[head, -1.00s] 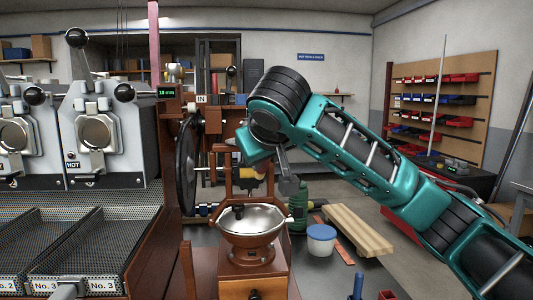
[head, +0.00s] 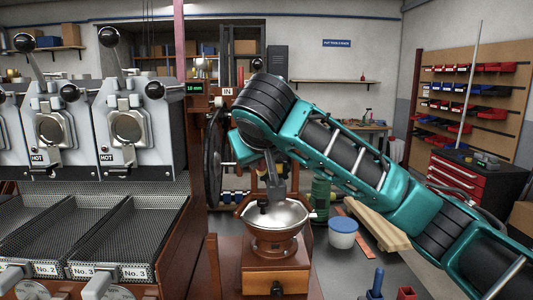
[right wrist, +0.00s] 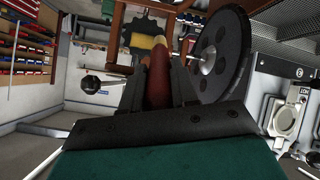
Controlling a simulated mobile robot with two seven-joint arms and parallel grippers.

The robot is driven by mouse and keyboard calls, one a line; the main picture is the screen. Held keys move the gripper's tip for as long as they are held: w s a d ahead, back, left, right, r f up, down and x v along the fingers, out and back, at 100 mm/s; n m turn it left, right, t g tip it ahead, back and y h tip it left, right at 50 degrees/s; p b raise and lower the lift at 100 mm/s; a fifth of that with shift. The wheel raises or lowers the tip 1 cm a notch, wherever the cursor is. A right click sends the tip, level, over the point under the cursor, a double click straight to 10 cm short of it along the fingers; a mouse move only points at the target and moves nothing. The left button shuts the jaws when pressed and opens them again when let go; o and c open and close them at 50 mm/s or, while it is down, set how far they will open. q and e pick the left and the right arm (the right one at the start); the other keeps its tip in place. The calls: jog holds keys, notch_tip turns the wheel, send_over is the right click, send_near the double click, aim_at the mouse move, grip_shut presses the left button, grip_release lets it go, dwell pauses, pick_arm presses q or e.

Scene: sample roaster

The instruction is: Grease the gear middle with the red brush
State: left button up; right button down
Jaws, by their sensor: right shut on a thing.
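My right gripper (right wrist: 158,95) is shut on the red brush (right wrist: 156,82), whose red handle stands between the fingers in the right wrist view. A dark toothed gear (right wrist: 140,22) shows just beyond the brush, with a yellow cylinder (right wrist: 147,42) beside it. I cannot tell whether the brush touches the gear, as its tip is hard to make out. In the head view the right gripper (head: 274,190) points down behind the metal bowl of the hand grinder; the brush and the gear are hidden there. My left gripper is not in view.
The hand grinder (head: 276,277) stands in front of my right gripper. A large black wheel (right wrist: 222,55) is close on its right in the wrist view. A blue-lidded tub (head: 342,232) and wooden planks (head: 377,226) lie to the right. Roasters (head: 130,127) stand at left.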

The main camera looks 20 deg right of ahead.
aim_at(262, 166)
jog(key=shift+s+a, duration=0.25)
jog(key=shift+s, duration=0.7)
jog(key=shift+s+a, duration=0.3)
jog(key=shift+s, duration=0.65)
jog(key=shift+s+a, duration=0.25)
jog(key=shift+s, duration=0.7)
jog(key=s, duration=0.3)
jog(key=shift+a, duration=0.4)
jog(key=shift+w, duration=0.1)
